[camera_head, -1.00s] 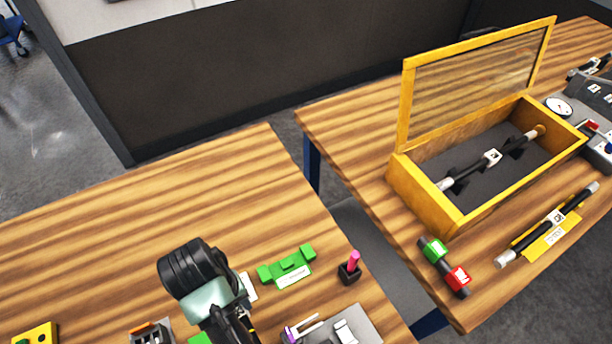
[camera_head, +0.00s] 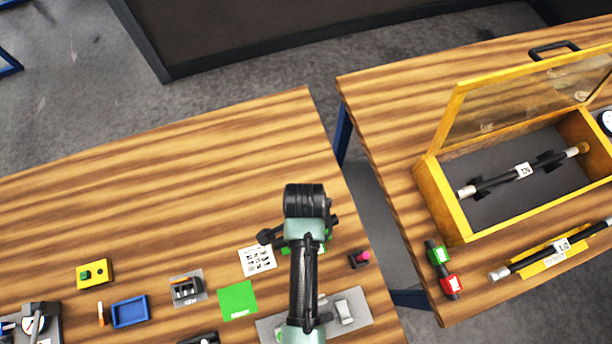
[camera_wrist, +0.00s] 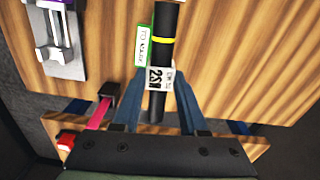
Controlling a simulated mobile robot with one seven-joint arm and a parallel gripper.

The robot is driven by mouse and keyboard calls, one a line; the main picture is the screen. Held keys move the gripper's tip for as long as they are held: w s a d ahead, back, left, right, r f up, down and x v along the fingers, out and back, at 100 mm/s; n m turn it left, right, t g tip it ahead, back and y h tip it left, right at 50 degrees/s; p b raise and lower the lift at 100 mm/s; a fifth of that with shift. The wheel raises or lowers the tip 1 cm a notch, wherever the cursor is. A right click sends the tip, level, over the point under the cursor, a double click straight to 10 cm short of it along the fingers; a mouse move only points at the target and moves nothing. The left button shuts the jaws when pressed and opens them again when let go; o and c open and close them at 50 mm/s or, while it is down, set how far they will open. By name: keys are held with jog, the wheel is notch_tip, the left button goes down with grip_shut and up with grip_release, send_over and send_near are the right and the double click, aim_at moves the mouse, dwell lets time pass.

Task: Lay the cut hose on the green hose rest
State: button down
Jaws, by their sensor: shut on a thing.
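The cut hose (camera_wrist: 164,22) is a short black tube with a yellow band and a white printed tag. My gripper (camera_wrist: 160,84) is shut on it near the tag in the wrist view. The green hose rest (camera_wrist: 146,32), with a white label, shows just left of the hose and partly behind it. In the head view, the rest (camera_head: 288,249) is mostly hidden under my wrist, and a dark end of the hose (camera_head: 268,237) sticks out to the left above it. I cannot tell whether the hose touches the rest.
A pink-topped peg in a black holder (camera_head: 359,259) stands close to the right of the rest. A grey fixture plate (camera_head: 354,311) lies in front, and a printed card (camera_head: 257,260) and green square (camera_head: 237,300) lie left. The table's back is clear.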

jog(key=shift+s+r+m, duration=0.2)
jog(key=shift+s+m, duration=0.1)
jog(key=shift+m, duration=0.1)
jog(key=shift+f, duration=0.15)
jog(key=shift+p, duration=0.4)
jog(key=shift+f+b, duration=2.05)
jog(key=shift+f, duration=0.75)
jog(key=shift+p, duration=0.65)
jog(key=shift+f+b, duration=0.55)
jog(key=shift+f, duration=0.15)
jog(key=shift+c, duration=1.8)
grip_release()
